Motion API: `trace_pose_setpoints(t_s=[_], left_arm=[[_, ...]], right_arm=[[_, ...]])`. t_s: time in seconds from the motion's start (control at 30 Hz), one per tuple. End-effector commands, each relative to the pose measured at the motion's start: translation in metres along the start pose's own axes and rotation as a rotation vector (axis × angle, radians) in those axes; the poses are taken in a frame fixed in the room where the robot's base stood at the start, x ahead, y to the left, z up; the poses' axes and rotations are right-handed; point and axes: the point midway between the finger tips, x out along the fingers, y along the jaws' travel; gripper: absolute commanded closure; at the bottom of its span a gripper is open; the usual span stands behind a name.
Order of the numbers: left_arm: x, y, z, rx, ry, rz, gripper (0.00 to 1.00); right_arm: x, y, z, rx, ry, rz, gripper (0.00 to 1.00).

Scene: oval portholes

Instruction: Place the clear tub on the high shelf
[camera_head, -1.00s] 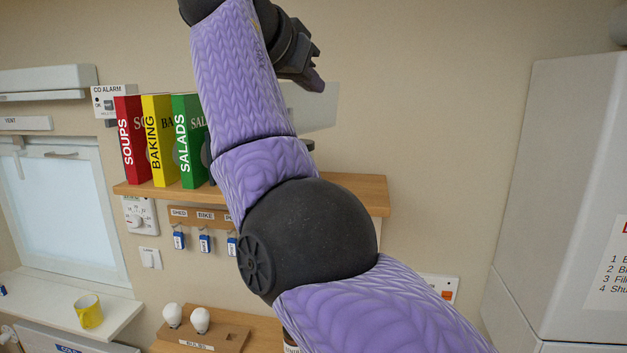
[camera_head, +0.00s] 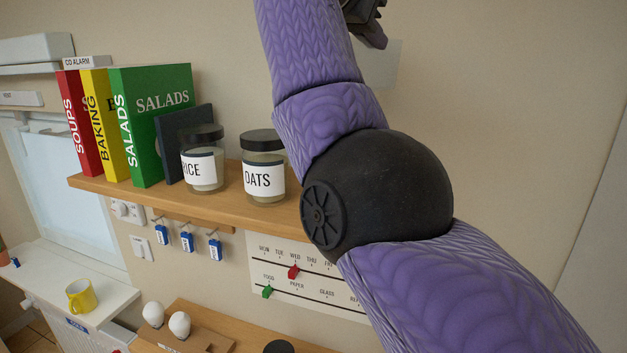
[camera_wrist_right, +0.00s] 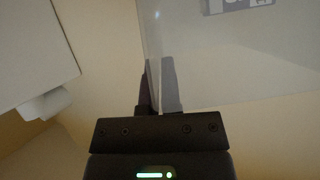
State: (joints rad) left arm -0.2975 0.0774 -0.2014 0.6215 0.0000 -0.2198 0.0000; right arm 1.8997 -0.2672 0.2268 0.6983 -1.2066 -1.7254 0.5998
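The clear tub shows as a pale see-through panel (camera_head: 385,62) behind my right forearm in the head view. In the right wrist view its clear wall (camera_wrist_right: 225,75) fills the upper right, with a cut-off grey label. My right gripper (camera_wrist_right: 158,70) has one dark finger on each side of the tub's wall edge, one seen through the plastic, and appears shut on it. In the head view this gripper (camera_head: 368,22) is cut by the top edge. The high wooden shelf (camera_head: 225,207) is on the wall, its right part hidden by my arm. My left gripper is out of view.
The shelf carries red, yellow and green books (camera_head: 155,110), a dark panel (camera_head: 172,135), a rice jar (camera_head: 203,160) and an oats jar (camera_head: 263,168). Key hooks and a slider chart (camera_head: 300,270) hang below. A lower shelf holds bulbs (camera_head: 179,324). Wall right of my arm looks bare.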

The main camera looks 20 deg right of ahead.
Motion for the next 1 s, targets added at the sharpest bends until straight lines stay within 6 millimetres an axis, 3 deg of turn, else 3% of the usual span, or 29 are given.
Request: trace_pose_setpoints(t_s=[0.17,0.4,0.77,1.0], left_arm=[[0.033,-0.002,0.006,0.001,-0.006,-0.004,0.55],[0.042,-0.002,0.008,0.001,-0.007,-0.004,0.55],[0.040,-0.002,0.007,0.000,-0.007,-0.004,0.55],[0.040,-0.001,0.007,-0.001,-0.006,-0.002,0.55]], right_arm=[[0.025,0.004,0.051,0.000,-0.003,0.000,1.00],[0.051,0.009,0.105,-0.003,-0.004,0.001,1.00],[0.074,0.014,0.154,-0.002,-0.003,0.003,1.00],[0.076,0.015,0.158,0.000,0.000,0.001,1.00]])
